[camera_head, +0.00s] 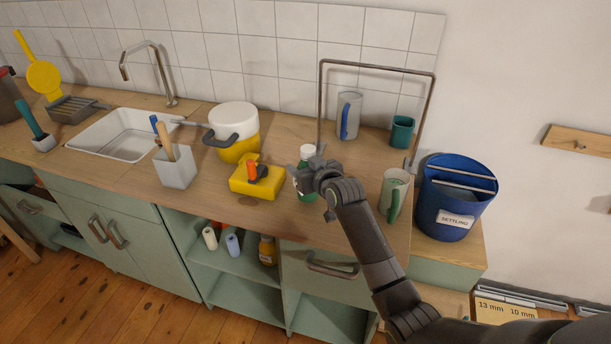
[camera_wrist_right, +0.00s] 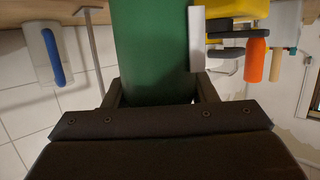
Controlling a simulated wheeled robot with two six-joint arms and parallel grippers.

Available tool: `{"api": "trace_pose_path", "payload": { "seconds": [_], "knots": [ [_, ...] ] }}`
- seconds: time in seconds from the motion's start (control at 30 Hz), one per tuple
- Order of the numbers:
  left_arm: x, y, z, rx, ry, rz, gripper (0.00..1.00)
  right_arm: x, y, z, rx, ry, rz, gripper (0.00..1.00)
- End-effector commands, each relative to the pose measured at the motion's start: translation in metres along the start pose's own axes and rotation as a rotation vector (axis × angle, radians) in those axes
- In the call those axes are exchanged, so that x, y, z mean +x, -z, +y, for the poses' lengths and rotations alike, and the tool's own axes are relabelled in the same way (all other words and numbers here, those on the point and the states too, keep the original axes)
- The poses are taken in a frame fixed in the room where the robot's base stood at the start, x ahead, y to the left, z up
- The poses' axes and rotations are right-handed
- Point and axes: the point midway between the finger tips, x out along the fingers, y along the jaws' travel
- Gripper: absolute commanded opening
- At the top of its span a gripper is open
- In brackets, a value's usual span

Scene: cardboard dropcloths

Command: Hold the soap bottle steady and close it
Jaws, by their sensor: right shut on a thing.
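The soap bottle is green with a white top (camera_head: 307,151) and stands upright on the worktop. My right gripper (camera_head: 309,180) is shut around its body from the front right. In the right wrist view the green bottle body (camera_wrist_right: 150,50) fills the space between the two fingers, with a white patch on its side. The bottle's upper end lies outside that view. In the head view my gripper covers much of the bottle, and I cannot tell whether the white top is fully closed. My left gripper is in neither view.
A yellow block-like holder (camera_head: 252,185) with an orange-handled tool sits just left of the bottle. A cup with a green handle (camera_head: 395,185) stands to the right, near a blue bucket (camera_head: 455,205). A metal frame (camera_head: 375,62) rises behind. A white-and-yellow pot (camera_head: 234,120) stands back left.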

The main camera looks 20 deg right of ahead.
Motion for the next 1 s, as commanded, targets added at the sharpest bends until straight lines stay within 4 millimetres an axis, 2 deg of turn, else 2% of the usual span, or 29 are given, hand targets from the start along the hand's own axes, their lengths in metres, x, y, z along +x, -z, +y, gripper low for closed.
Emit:
{"api": "trace_pose_path", "payload": {
  "seconds": [0.03, 0.1, 0.33, 0.5, 0.8, 0.83, 1.0],
  "knots": [
    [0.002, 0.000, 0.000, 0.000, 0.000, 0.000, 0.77, -0.003, 0.013, 0.000, -0.002, 0.000, 0.009, 0.21],
    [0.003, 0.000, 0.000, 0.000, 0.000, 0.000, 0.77, -0.008, 0.027, 0.000, -0.003, 0.001, 0.009, 0.21],
    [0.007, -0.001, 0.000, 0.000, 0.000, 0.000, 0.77, -0.019, 0.065, 0.000, -0.002, 0.000, 0.006, 0.21],
    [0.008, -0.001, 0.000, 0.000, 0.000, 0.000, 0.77, -0.023, 0.076, 0.000, 0.000, 0.000, 0.004, 0.21],
    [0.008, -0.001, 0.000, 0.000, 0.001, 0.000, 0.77, -0.024, 0.077, 0.000, 0.000, 0.000, 0.003, 0.21],
    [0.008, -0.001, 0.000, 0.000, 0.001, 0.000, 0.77, -0.024, 0.077, 0.000, 0.000, 0.000, 0.003, 0.49],
    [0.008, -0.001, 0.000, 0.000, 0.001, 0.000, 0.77, -0.023, 0.076, 0.000, 0.000, 0.000, 0.003, 0.27]
  ]
}}
